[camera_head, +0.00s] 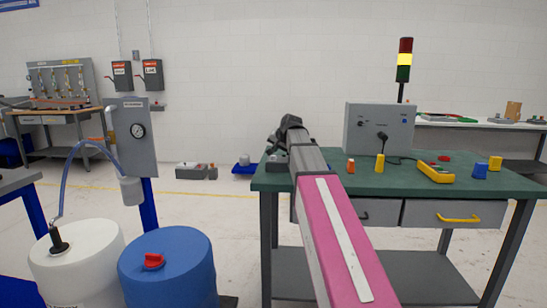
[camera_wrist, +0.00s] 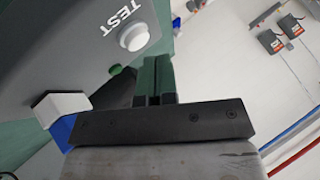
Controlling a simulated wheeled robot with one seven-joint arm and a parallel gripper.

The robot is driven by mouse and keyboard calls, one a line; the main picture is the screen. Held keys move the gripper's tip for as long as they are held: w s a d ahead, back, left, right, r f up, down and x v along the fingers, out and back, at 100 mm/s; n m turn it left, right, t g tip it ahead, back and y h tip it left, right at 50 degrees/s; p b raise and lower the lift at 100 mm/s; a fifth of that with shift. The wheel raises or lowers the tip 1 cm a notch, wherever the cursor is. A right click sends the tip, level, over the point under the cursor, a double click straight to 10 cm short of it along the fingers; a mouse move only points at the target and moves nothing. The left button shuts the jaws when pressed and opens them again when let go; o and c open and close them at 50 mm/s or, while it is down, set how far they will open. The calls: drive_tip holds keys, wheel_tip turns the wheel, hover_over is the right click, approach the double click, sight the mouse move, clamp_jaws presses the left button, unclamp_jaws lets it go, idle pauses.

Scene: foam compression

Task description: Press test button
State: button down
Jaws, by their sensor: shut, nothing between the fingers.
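The test button (camera_wrist: 134,37) is a round pale button on a grey panel (camera_wrist: 60,45), beside the white word TEST, in the upper middle of the wrist view. My gripper (camera_wrist: 157,75) is shut with nothing between its fingers. Its fingertips sit below and to the right of the button in that view, apart from it in the picture; the depth between them is hard to tell. In the head view my arm reaches to the left end of the green table (camera_head: 330,186), and my fingers and the button cannot be made out there.
A grey box (camera_head: 362,138) with a plugged cable and a signal tower (camera_head: 404,60) with its yellow section bright stand on the table. A yellow-handled tool (camera_head: 436,173) and small coloured pieces lie right. A blue drum (camera_head: 170,275) and a white drum (camera_head: 80,268) stand left.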

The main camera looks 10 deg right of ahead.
sight(275, 156)
drive_tip(key=shift+r, duration=2.7)
